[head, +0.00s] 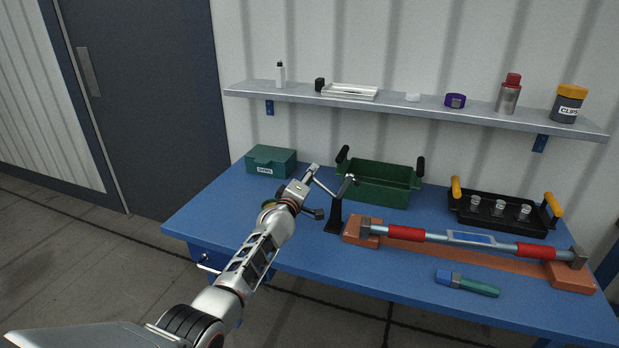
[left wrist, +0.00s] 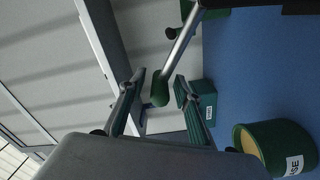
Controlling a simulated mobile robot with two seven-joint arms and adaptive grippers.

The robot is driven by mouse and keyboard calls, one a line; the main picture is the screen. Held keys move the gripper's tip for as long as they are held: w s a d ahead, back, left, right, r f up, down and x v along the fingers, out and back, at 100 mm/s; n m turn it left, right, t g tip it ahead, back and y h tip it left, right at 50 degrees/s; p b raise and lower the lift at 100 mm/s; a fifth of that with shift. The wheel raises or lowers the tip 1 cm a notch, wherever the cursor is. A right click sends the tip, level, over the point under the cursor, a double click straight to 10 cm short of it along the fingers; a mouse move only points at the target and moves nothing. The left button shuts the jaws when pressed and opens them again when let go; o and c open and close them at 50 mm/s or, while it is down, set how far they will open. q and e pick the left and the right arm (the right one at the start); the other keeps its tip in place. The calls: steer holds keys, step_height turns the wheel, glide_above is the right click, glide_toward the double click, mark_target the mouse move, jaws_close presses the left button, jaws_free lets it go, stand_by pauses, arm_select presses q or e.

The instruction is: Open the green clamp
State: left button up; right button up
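The clamp has a black stand (head: 334,217) on the blue table, left of the red-sleeved pipe. A grey lever (left wrist: 182,45) runs from it to a green grip (left wrist: 160,86) at its end. My left gripper (head: 313,171) is at the lever's free end in the head view and covers the grip there. In the left wrist view my left gripper (left wrist: 159,76) is open, with the green grip between its fingers and gaps seen on both sides. Whether a finger touches it I cannot tell. My right gripper is not in view.
A round green tin (left wrist: 275,148) and a green box (head: 270,161) stand near the arm. A green crate (head: 376,184) is behind the clamp. The pipe on its orange base (head: 450,257), a black tray (head: 482,216) and a blue-green tool (head: 467,284) lie right. A shelf (head: 420,106) hangs above.

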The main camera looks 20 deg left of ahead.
arm_select(q)
steer(key=shift+s+d+f, duration=0.1)
steer(key=shift+s+d, duration=0.05)
steer(key=shift+s, duration=0.35)
steer(key=s, duration=1.1)
steer(key=shift+a, duration=0.3)
